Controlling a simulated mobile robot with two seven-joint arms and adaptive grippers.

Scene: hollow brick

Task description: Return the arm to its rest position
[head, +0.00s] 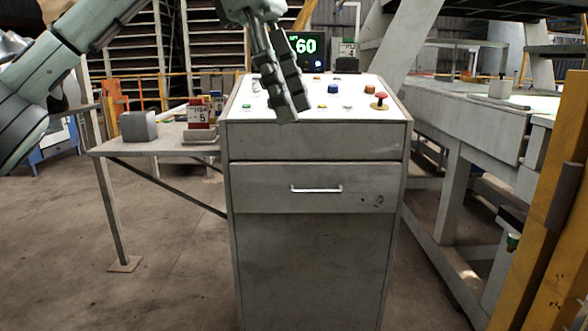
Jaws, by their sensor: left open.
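My left arm comes in from the upper left in the head view. My left gripper (285,104) hangs over the front left part of the white control panel (343,101), on top of a grey cabinet (318,145). The gripper points down and its fingers look empty. It hides part of the panel; I cannot tell whether the fingertips touch it. The right gripper is not in view.
The panel carries several buttons, including a red mushroom button (379,101) at the right. A side table (160,146) at the left holds a grey block (138,125). A conveyor frame (475,129) and yellow post (556,190) stand at the right.

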